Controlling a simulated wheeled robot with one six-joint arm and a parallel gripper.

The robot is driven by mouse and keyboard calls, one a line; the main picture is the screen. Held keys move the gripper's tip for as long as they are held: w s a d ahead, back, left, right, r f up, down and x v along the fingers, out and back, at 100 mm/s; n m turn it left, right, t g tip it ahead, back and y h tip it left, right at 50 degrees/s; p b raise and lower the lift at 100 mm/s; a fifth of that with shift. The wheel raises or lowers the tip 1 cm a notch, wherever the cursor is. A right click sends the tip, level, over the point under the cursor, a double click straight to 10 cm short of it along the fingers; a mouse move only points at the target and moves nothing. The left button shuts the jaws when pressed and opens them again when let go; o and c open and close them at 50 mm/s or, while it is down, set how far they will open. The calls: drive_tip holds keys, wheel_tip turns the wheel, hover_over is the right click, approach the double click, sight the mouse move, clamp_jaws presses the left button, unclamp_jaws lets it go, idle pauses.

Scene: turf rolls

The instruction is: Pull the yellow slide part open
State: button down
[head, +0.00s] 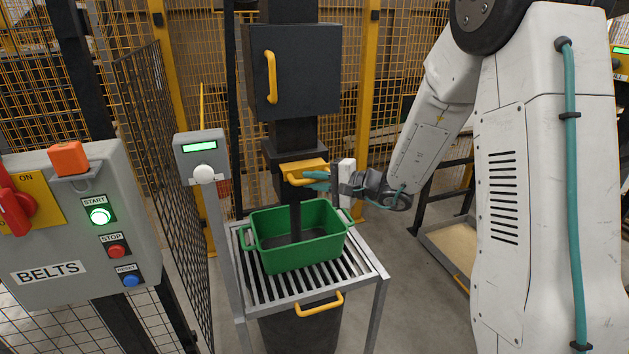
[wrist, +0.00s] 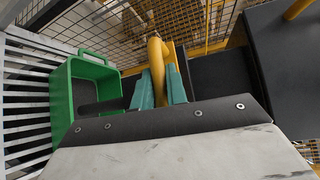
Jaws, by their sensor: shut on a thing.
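The yellow slide part (head: 303,168) sits on the dark column below a dark box, above a green bin. Its yellow handle (wrist: 157,65) shows in the wrist view between two teal fingers. My gripper (head: 318,181) reaches in from the right and is shut on this handle; the wrist view shows the teal fingertips (wrist: 161,88) on either side of it. The fingers hide part of the handle. A dark vertical shape (head: 295,218) runs from under the slide down into the bin; I cannot tell whether it is a pipe or falling material.
The green bin (head: 318,250) stands on a slatted metal stand (head: 365,268) under the slide, with dark stuff inside. A grey post with a green display (head: 200,147) stands left of it. A BELTS control box (head: 60,235) is front left. Yellow mesh fencing (head: 395,60) closes the back.

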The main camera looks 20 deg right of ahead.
drive_tip(key=c, duration=1.4)
unclamp_jaws()
drive_tip(key=shift+s, duration=0.1)
drive_tip(key=shift+s+d, duration=0.15)
drive_tip(key=shift+d, duration=0.1)
drive_tip(key=v, duration=0.7)
drive_tip(key=shift+s+d, duration=0.1)
